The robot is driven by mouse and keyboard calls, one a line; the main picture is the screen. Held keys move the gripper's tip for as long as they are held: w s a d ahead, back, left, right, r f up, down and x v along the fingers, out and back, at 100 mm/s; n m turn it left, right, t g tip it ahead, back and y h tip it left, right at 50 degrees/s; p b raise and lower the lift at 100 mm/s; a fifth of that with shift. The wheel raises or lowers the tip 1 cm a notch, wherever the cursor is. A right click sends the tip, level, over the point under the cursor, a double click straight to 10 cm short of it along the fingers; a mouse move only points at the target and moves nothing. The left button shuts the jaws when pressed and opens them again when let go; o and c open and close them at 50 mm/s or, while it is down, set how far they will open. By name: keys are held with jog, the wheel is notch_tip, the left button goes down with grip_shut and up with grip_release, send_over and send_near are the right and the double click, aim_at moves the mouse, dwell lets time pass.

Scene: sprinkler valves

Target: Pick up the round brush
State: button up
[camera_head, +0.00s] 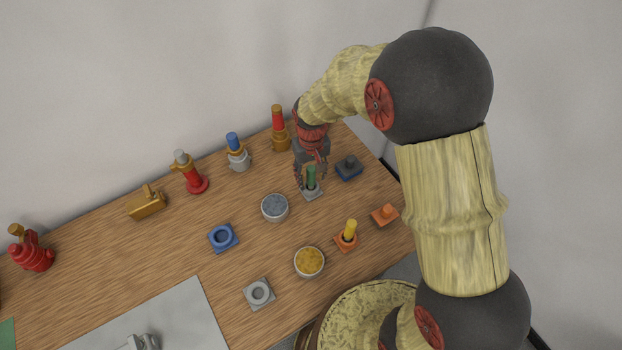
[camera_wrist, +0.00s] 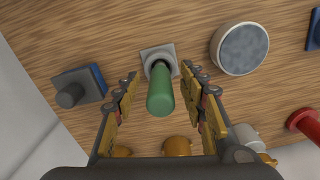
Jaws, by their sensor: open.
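A green cylindrical handle (camera_head: 311,179), likely the round brush, stands upright in a grey square holder (camera_head: 315,194) near the right end of the table. Its bristles are not visible. In the wrist view the green handle (camera_wrist: 160,95) points toward the camera, with the grey holder (camera_wrist: 147,54) beneath it. My gripper (camera_head: 309,182) is open above the holder, pointing down. In the wrist view my gripper's fingers (camera_wrist: 160,80) are on both sides of the green handle, with a visible gap on each side.
A dark blue block with a knob (camera_head: 348,168) stands close right of the holder. A grey-filled bowl (camera_head: 274,208) is to its left. A yellow handle in an orange holder (camera_head: 347,236) and a yellow-filled bowl (camera_head: 309,262) are nearer the front. Several valves (camera_head: 237,154) line the back edge.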

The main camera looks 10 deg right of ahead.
jog(key=shift+f, duration=0.75)
jog(key=shift+r, duration=0.1)
jog(key=shift+c, duration=0.6)
grip_shut()
